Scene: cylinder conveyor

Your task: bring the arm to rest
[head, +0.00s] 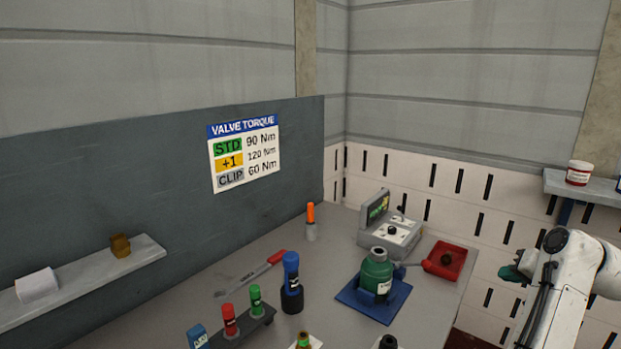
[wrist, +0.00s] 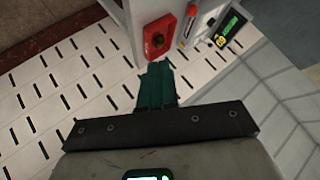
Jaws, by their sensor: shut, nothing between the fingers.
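My gripper (head: 513,269) is at the right of the head view, raised in front of the slotted white wall and clear of the bench's right edge. Its teal fingers are together and empty, and they also show in the wrist view (wrist: 156,82). My white arm is bent beside it at the right edge. The fingers touch nothing that I can see.
On the grey bench (head: 335,248) stand a green cylinder on a blue mat (head: 397,303), a red tray (head: 458,262), a grey instrument box (head: 402,231), a blue-topped bottle (head: 291,275) and a torque wrench (head: 252,273). A shelf (head: 598,189) holds a white jar (head: 578,174).

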